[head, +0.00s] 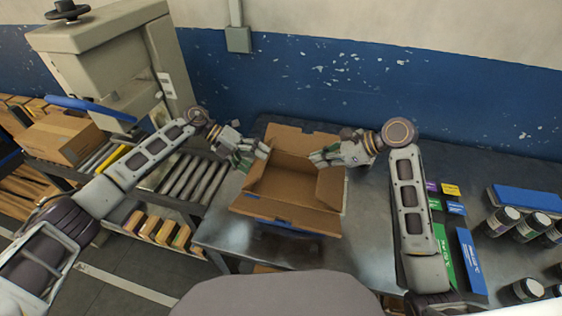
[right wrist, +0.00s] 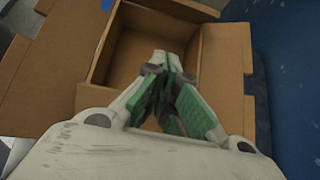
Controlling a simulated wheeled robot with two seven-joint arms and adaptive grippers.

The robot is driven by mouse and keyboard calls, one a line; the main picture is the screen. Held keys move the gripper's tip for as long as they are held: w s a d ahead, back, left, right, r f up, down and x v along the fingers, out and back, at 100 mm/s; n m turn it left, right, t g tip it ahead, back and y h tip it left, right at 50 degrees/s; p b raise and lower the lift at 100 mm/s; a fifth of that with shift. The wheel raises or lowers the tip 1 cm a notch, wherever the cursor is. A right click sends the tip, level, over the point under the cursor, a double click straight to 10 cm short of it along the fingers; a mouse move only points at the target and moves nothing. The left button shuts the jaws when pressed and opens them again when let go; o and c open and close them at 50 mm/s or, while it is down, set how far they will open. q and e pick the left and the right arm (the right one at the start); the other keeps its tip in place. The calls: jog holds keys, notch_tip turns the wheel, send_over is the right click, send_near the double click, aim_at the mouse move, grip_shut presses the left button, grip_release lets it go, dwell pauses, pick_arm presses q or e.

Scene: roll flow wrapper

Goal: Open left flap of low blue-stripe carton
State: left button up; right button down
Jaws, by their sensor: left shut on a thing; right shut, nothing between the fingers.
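The low brown carton (head: 290,183) stands on the table with its top open, a blue stripe (head: 285,229) showing on its front side. Its back flap (head: 300,139), front flap (head: 285,212) and right flap (head: 331,187) show. My left gripper (head: 258,154) is shut on the left flap (head: 257,174) at the carton's left edge, its fingertips partly hiding the grip. My right gripper (head: 316,158) is shut and empty over the carton's back right part. The right wrist view shows its green fingers (right wrist: 168,95) together in front of the open carton (right wrist: 132,52).
A grey roller conveyor (head: 190,178) and a large beige machine (head: 110,55) stand at the left. A brown box (head: 62,138) sits there. Dark jars (head: 502,220) and coloured boxes (head: 470,262) occupy the table's right side. A blue wall (head: 330,80) closes the back.

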jog(key=shift+s+a+r, duration=0.15)
jog(key=shift+s+a, duration=0.1)
jog(key=shift+a, duration=0.3)
jog(key=w+a+f, duration=0.1)
jog(key=a+f, duration=0.1)
jog(key=a, duration=0.3)
jog(key=w+a+f, duration=0.1)
jog(key=w+a, duration=0.1)
jog(key=a, duration=0.3)
jog(key=shift+w+a+f, duration=0.2)
jog(key=shift+w+f, duration=0.05)
jog(key=shift+f, duration=0.1)
dwell(0.4)
